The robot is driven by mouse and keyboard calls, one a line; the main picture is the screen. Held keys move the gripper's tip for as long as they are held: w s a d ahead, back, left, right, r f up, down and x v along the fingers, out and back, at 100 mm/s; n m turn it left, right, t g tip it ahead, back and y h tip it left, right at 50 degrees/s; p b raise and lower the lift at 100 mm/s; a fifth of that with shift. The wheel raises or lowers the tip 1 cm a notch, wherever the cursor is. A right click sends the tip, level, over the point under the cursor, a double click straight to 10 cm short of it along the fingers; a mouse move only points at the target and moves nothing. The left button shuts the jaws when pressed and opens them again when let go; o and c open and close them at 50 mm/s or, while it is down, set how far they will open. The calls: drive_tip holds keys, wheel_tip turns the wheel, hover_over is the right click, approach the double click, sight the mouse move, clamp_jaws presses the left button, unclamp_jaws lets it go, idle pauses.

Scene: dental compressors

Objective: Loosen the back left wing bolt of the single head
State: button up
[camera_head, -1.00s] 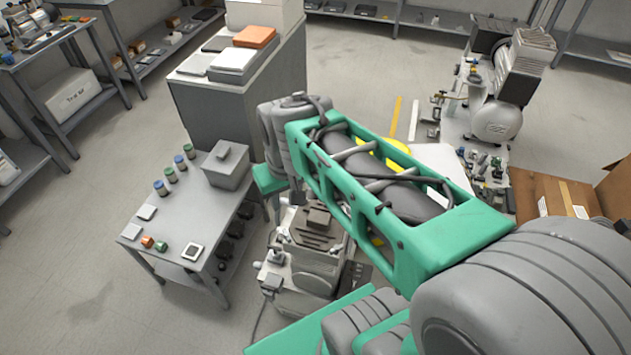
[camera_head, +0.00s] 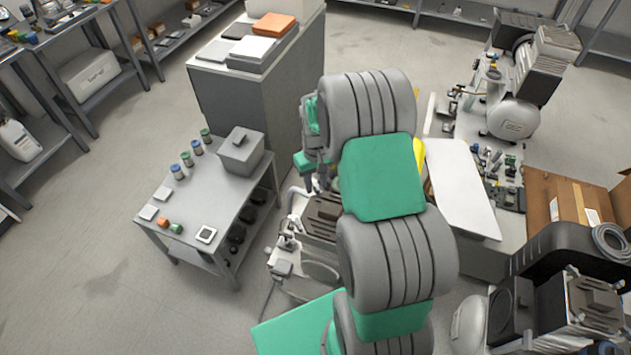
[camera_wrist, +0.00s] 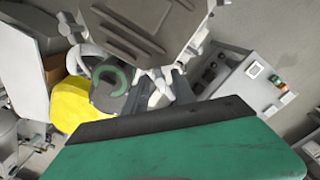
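The single head (camera_head: 322,214), a grey compressor head with a ribbed dark top, stands in the middle of the head view, partly covered by my arm. In the wrist view a ribbed grey head (camera_wrist: 140,28) fills the top centre. Pale fittings (camera_wrist: 160,92) show below its near edge, but I cannot make out which is the back left wing bolt. My gripper (camera_wrist: 170,125) shows as a green and dark body across the bottom of the wrist view, apart from the head. I cannot make out its fingertips or whether they are open.
A grey side table (camera_head: 190,212) with jars and a box stands left of the compressor. A tall grey cabinet (camera_head: 240,95) is behind. Another compressor (camera_head: 515,115) and a cardboard box (camera_head: 560,205) are at the right. A yellow object (camera_wrist: 82,105) lies near the head in the wrist view.

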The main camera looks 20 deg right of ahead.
clamp_jaws()
idle(0.6)
